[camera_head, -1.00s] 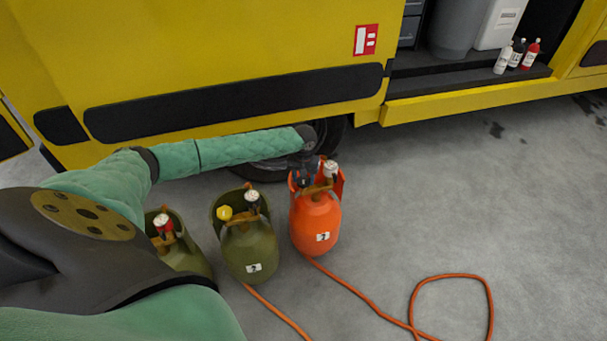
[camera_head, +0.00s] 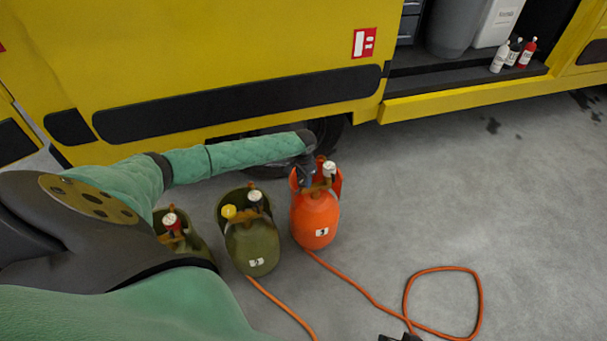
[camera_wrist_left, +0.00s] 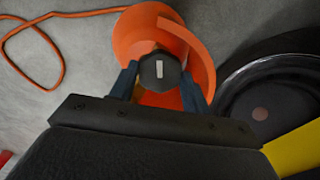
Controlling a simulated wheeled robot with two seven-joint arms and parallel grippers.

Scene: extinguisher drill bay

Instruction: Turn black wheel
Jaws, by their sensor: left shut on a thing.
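The black wheel (camera_wrist_left: 150,72) is a dark, many-sided knob with a pale bar mark, on top of the orange cylinder (camera_head: 315,218). My left gripper (camera_head: 307,180) reaches down over that cylinder from the left. In the left wrist view my left gripper (camera_wrist_left: 158,84) has one blue-grey finger on each side of the wheel and is shut on it. In the head view the gripper largely hides the wheel. A small dark tip at the bottom edge looks like my right gripper (camera_head: 400,338); its jaws cannot be made out.
Two olive cylinders (camera_head: 252,247) (camera_head: 190,243) stand left of the orange one. A yellow vehicle (camera_head: 230,60) and its tyre (camera_head: 328,133) are close behind. An orange hose (camera_head: 365,294) runs over the floor. The floor to the right is clear.

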